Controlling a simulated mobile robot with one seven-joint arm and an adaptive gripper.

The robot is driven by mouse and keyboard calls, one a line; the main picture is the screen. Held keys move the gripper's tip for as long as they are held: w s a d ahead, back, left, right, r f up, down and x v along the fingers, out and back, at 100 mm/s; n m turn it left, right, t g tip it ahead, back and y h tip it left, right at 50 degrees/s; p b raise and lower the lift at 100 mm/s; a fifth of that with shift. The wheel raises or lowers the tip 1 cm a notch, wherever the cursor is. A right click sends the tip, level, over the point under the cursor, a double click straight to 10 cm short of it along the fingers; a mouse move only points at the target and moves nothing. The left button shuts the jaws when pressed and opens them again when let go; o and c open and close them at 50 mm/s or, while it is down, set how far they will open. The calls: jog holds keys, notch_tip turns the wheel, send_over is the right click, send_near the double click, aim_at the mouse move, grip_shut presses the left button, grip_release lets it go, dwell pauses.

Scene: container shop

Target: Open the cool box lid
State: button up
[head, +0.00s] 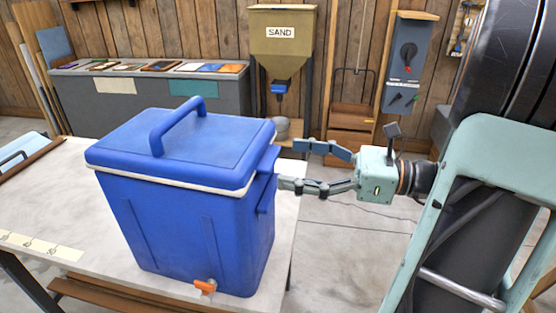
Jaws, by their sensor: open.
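The blue cool box (190,232) stands upright on a pale table. Its blue lid (205,140) lies closed on top, with a white band under the lid's edge and a raised arched handle (160,132) on top. An orange tap (205,287) is low on its front. A blue latch or grip part (267,160) sticks out at the lid's right side. My gripper (291,165) is open to the right of the box, its fingers pointing left at about lid-edge height. The lower fingertip is close to the box's right side; I cannot tell whether it touches.
The pale table (60,210) ends just right of the box. Behind stand a grey counter (110,105) with coloured samples, a sand hopper (280,55) and a grey switch box (408,60). A blue item (22,150) lies at the far left. The floor at the right is mostly clear.

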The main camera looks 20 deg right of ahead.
aim_at(276, 160)
jog(key=shift+x, duration=1.7)
